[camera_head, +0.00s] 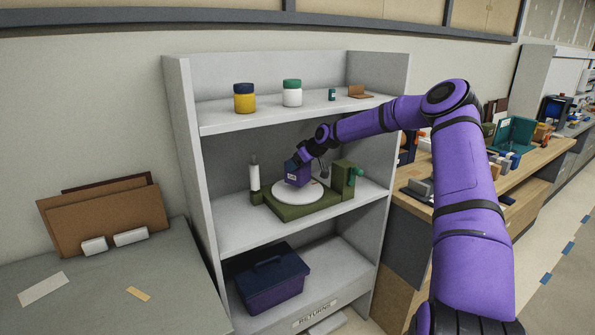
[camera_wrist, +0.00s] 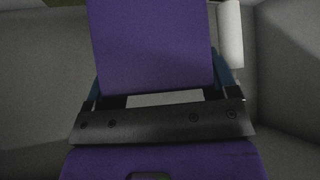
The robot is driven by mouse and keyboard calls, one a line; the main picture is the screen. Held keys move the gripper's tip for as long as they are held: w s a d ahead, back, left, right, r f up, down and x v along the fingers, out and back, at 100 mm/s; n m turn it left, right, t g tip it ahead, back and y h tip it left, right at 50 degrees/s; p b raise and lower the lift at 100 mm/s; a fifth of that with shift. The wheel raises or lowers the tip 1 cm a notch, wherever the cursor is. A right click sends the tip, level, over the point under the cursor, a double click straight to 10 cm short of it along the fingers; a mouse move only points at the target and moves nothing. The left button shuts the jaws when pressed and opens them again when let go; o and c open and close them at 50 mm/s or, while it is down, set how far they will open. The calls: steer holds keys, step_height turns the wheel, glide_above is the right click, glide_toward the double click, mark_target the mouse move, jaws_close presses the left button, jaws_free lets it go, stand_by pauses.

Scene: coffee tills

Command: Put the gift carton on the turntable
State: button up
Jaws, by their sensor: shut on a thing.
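The gift carton (camera_head: 298,176) is a small purple box with a pale label, held over the turntable (camera_head: 285,196), a white disc on a green base on the middle shelf. My gripper (camera_head: 297,164) is shut on the carton from above and behind. In the wrist view the carton (camera_wrist: 150,45) fills the upper middle, between the fingers of my gripper (camera_wrist: 158,88). The carton's lower edge looks very close to the disc; I cannot tell whether it touches. The carton hides part of the disc behind it.
A white cylinder (camera_head: 254,172) stands at the left of the green base, and a green block (camera_head: 342,178) rises at its right. Jars (camera_head: 245,98) stand on the shelf above. A dark toolbox (camera_head: 270,284) sits below. Shelf side walls bound the space.

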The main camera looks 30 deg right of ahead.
steer(key=shift+w+d, duration=0.2)
steer(key=shift+w, duration=0.45)
steer(key=shift+f, duration=1.8)
steer(key=shift+f, duration=0.1)
steer(key=o, duration=0.9)
steer(key=v, duration=1.2)
steer(key=shift+s+a, duration=0.1)
